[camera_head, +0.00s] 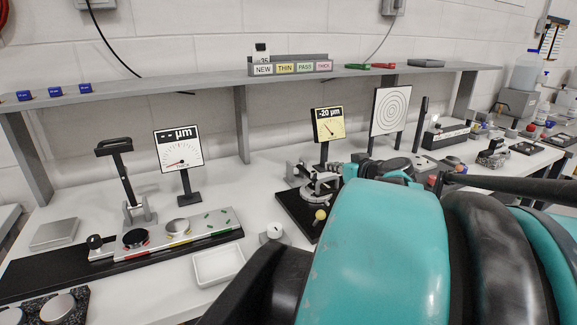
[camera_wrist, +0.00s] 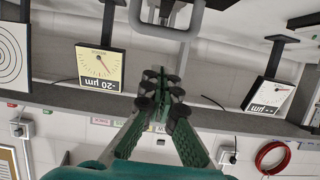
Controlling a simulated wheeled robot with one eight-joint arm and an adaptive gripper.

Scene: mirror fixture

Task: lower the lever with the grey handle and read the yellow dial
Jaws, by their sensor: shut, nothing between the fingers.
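The yellow dial (camera_head: 329,123) stands upright on a post behind the fixture and reads -20 µm. It also shows upside down in the wrist view (camera_wrist: 99,66). The mirror fixture sits on a black base (camera_head: 293,217), partly hidden by my teal arm. A grey U-shaped handle (camera_wrist: 163,31) shows at the top of the wrist view. My gripper (camera_wrist: 161,90) is shut and empty, its black-tipped fingers together just below the handle bar in that picture, with a visible gap. In the head view my arm hides the gripper, and I cannot make out the grey handle.
A black-handled lever (camera_head: 115,148) and a white dial (camera_head: 178,148) stand at the left. A ring target (camera_head: 390,110) stands right of the yellow dial. A shelf (camera_head: 215,84) runs along the wall. A white tray (camera_head: 218,265) lies in front.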

